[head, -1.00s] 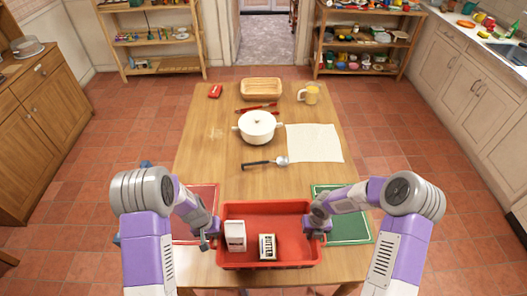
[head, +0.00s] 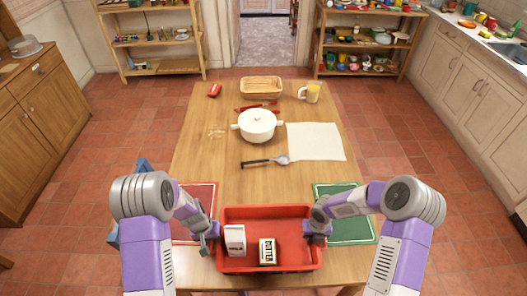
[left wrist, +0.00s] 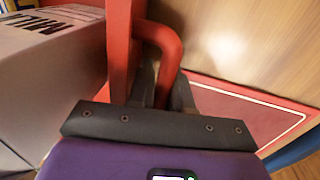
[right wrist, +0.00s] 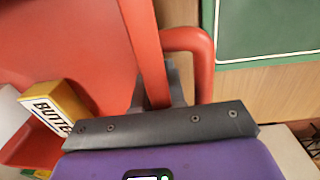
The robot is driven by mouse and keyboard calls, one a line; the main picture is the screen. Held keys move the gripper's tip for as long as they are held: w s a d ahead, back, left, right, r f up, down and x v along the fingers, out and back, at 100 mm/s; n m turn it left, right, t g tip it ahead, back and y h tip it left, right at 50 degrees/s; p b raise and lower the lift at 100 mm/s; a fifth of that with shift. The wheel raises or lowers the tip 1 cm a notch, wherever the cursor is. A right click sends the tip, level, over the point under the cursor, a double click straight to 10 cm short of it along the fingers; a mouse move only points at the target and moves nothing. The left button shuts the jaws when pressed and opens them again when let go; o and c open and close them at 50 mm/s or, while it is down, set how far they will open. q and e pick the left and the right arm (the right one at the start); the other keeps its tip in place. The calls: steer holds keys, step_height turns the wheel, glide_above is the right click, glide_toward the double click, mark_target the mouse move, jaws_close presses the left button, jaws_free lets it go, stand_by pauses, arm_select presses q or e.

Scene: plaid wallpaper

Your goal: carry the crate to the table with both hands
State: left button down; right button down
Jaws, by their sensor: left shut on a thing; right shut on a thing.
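The red crate (head: 290,262) is level at the near end of the wooden table (head: 215,130), between a red mat (head: 200,200) and a green mat (head: 355,228). I cannot tell whether its bottom touches the tabletop. A milk carton (head: 235,240) and a butter box (head: 267,251) stand in its left and middle part. My left gripper (head: 210,240) is shut on the crate's left handle (left wrist: 165,45).
A blue thing (head: 143,166) stands at the table's left side. Bare wood lies beyond the crate.

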arm_select(q)
steer(key=c, duration=1)
jaws_free()
steer(key=shift+c, duration=0.2)
arm_select(e)
steer(key=c, duration=1.2)
jaws_free()
steer(key=shift+r, duration=0.5)
arm_select(q)
step_height(320, 180, up, 12)
steer(key=a, duration=0.2)
steer(key=shift+f, duration=0.15)
arm_select(e)
steer(key=r, duration=1.1)
steer(key=shift+d, duration=0.3)
arm_select(q)
steer(key=shift+s+a, duration=0.1)
arm_select(e)
steer(key=shift+f, duration=0.1)
